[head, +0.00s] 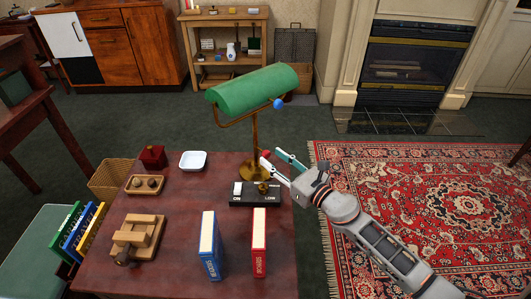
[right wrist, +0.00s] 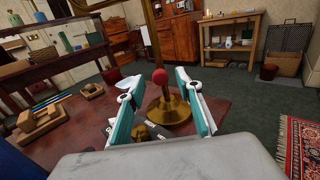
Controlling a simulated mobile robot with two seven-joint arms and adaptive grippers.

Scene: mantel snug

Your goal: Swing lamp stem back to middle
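The desk lamp has a green shade (head: 252,88), a brass stem (head: 255,132) and a round brass base (head: 250,172) at the back right of the table in the head view. The stem stands roughly upright; its exact lean is hard to tell. A red ball knob (right wrist: 160,76) sits low by the stem, above the base (right wrist: 172,112). My right gripper (head: 272,158) is open beside the lower stem. In the right wrist view its teal fingers (right wrist: 158,82) stand on either side of the knob, with gaps. A blue knob (head: 278,104) is at the shade's right end. My left gripper is not in view.
A black switch box (head: 240,201) stands in front of the base. Blue (head: 210,247) and red (head: 259,245) books stand at the table's front. A white dish (head: 193,161), red box (head: 153,157) and wooden pieces (head: 137,237) are to the left. Rug (head: 440,200) lies right.

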